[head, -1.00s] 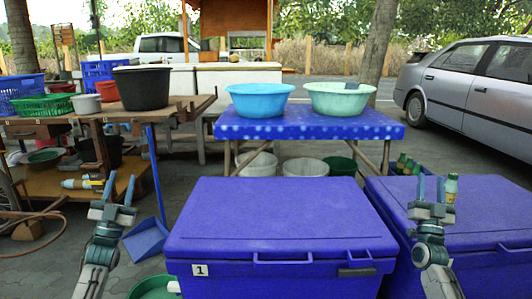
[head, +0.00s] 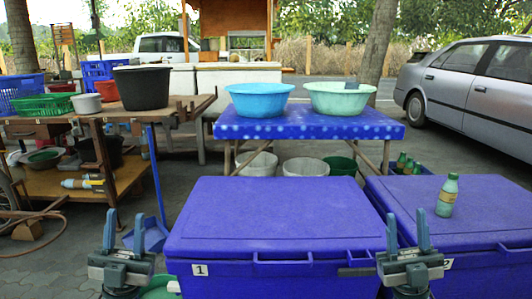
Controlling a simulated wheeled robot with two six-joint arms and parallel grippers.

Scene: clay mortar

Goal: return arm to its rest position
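My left gripper (head: 124,222) is at the lower left, over the paved ground left of the front blue cooler. Its two fingers point up, apart, with nothing between them. My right gripper (head: 408,220) is at the lower right, in front of the gap between the two coolers in the picture. Its fingers are also apart and empty.
Two closed blue coolers, one numbered 1 (head: 275,220) and one at right (head: 490,205), fill the front. Behind stands a blue-topped table (head: 310,122) with two basins. A cluttered wooden table (head: 190,106) is at left. A blue dustpan (head: 150,235) is near my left gripper.

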